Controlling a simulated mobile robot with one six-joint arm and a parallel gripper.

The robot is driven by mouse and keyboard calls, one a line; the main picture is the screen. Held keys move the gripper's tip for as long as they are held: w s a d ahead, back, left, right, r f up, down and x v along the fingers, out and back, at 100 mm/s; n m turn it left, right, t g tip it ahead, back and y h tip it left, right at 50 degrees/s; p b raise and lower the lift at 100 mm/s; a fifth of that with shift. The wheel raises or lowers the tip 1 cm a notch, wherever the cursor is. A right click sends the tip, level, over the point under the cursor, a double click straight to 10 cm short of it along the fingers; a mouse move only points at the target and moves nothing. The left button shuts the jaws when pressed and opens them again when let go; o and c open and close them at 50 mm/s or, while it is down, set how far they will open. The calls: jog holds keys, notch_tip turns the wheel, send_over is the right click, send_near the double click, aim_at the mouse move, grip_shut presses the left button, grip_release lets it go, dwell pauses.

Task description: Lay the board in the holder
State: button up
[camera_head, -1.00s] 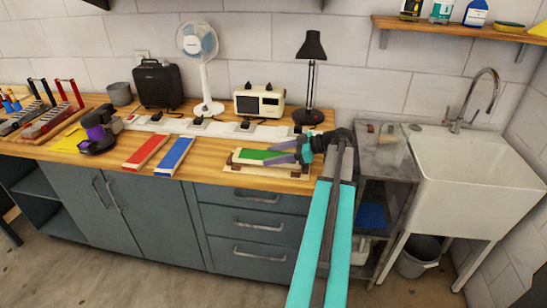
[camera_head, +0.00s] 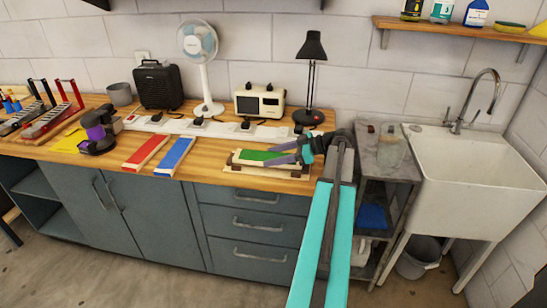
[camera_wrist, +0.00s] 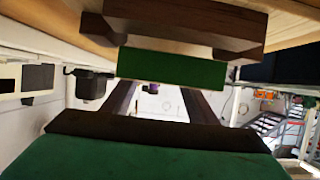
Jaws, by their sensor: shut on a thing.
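The green board (camera_head: 262,156) is between the fingers of my gripper (camera_head: 284,159), which is shut on it. The board lies roughly flat over the pale wooden holder (camera_head: 240,168) near the bench's front edge. In the wrist view the green board (camera_wrist: 172,68) spans across the fingertips of my gripper (camera_wrist: 160,85). The dark brown underside or side of the holder (camera_wrist: 185,20) shows close beside the board. I cannot tell whether the board touches the holder.
A red board (camera_head: 146,152) and a blue board (camera_head: 174,157) lie on the bench to the left. A white power strip (camera_head: 222,130), a radio (camera_head: 259,103) and a black lamp (camera_head: 309,85) stand behind the holder. A sink (camera_head: 478,165) is at the right.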

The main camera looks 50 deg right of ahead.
jog(key=shift+f+b, duration=0.75)
jog(key=shift+f, duration=0.05)
dwell(0.9)
jog(key=o, duration=1.3)
jog(key=b+v, duration=0.2)
jog(key=v, duration=1.2)
jog(key=shift+b, duration=0.3)
